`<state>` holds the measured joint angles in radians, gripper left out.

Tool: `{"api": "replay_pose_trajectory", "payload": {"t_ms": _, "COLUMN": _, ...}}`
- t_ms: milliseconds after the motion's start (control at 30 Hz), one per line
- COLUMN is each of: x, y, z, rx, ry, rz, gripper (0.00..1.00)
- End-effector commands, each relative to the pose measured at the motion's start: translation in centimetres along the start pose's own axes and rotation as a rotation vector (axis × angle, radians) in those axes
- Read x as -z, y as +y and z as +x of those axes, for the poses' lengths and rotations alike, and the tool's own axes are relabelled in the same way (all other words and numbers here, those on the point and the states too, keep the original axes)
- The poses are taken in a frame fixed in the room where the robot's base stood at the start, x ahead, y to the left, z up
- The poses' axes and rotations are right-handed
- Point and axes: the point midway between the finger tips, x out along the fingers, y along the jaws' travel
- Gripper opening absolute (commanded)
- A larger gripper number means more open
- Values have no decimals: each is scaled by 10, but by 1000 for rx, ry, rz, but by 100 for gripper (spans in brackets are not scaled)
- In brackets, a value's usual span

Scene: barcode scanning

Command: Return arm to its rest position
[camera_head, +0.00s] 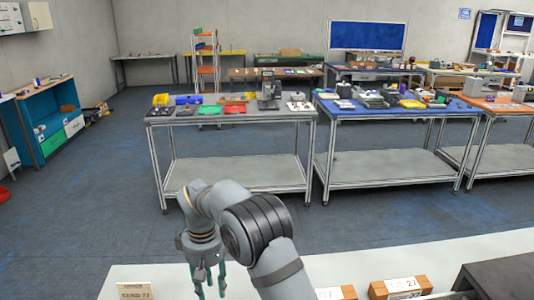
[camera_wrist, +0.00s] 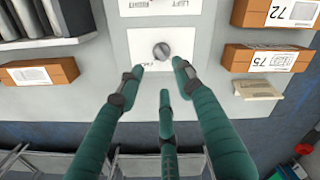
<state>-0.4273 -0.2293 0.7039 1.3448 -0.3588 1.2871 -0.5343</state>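My arm reaches over the white table (camera_head: 480,248) in the head view, bent with its gripper (camera_head: 208,283) hanging down near the front edge of the picture. In the wrist view my gripper (camera_wrist: 157,80) shows teal fingers spread apart, with nothing held between them. A round grey knob-like thing (camera_wrist: 162,51) sits on a white card just beyond the fingertips. It appears apart from them, but I cannot tell the height between.
Labelled brown boxes (camera_head: 400,287) stand on the white table; one marked 75 (camera_wrist: 265,59) is at the right in the wrist view. A small sign (camera_head: 134,291) is at the left. Workbenches with items (camera_head: 235,173) stand beyond open floor (camera_head: 100,200).

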Motion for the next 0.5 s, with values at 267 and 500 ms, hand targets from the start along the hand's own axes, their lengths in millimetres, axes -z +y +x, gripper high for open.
{"api": "replay_pose_trajectory", "payload": {"t_ms": 267, "x": -1, "y": 0, "z": 56, "rx": 1, "ry": -5, "rz": 1, "gripper": 35}}
{"api": "replay_pose_trajectory", "payload": {"t_ms": 500, "x": -1, "y": 0, "z": 86, "rx": 1, "ry": -2, "rz": 2, "gripper": 35}}
